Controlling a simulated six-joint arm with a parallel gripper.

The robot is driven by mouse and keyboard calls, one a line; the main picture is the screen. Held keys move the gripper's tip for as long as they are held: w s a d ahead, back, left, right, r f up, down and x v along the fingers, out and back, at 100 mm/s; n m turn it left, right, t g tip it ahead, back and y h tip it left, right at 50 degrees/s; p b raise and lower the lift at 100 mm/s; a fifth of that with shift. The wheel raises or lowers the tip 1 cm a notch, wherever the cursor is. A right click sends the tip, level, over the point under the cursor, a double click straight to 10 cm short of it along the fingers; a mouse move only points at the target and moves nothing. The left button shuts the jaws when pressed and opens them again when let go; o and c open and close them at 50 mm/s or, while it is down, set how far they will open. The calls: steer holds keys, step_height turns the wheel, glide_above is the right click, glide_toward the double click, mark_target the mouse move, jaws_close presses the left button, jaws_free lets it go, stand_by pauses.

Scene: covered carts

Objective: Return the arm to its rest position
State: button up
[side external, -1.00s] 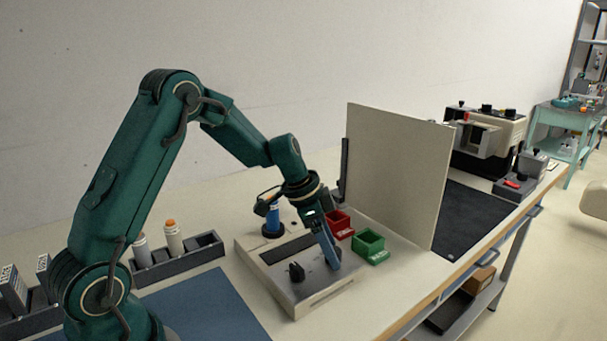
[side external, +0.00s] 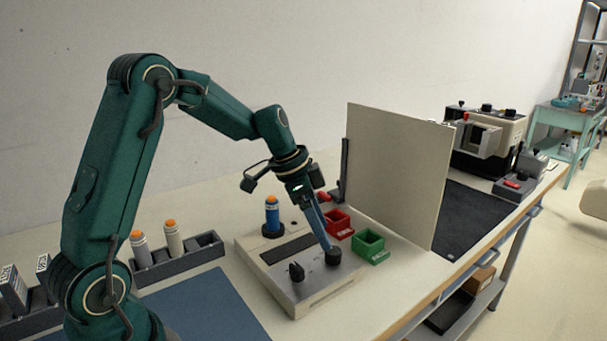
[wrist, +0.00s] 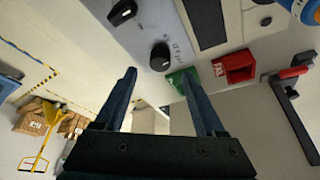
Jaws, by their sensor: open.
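My gripper (side external: 325,244) points down and to the right above the control box (side external: 320,298) in the side view. Its fingertips show close to the round black knob (side external: 333,257) in that view; I cannot tell the exact gap. In the wrist view my gripper (wrist: 159,73) has its two blue fingers spread with nothing between them. The round knob (wrist: 160,56) lies just beyond the fingertips there. My green arm reaches over the table from the left, bent at the elbow.
A blue bottle (side external: 272,217) stands on the box. Red (side external: 340,226) and green (side external: 370,246) bins sit beside it, before an upright pale panel (side external: 395,175). A rack (side external: 180,258) holds bottles at left. Space above the table's left side is open.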

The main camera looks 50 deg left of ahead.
steer(key=shift+w+d+r, duration=0.1)
steer(key=shift+d+r, duration=0.15)
steer(key=shift+r, duration=0.05)
steer(key=s+d+r+m+t, duration=0.1)
steer(key=s+d+r+t, duration=0.1)
steer(key=s+d+r, duration=0.7)
steer(key=s+a+f+n+y, duration=0.2)
steer(key=s+n, duration=0.5)
steer(key=s, duration=0.4)
steer(key=shift+a+f+n, duration=0.2)
steer(key=shift+f+n, duration=0.2)
steer(key=shift+f, duration=0.2)
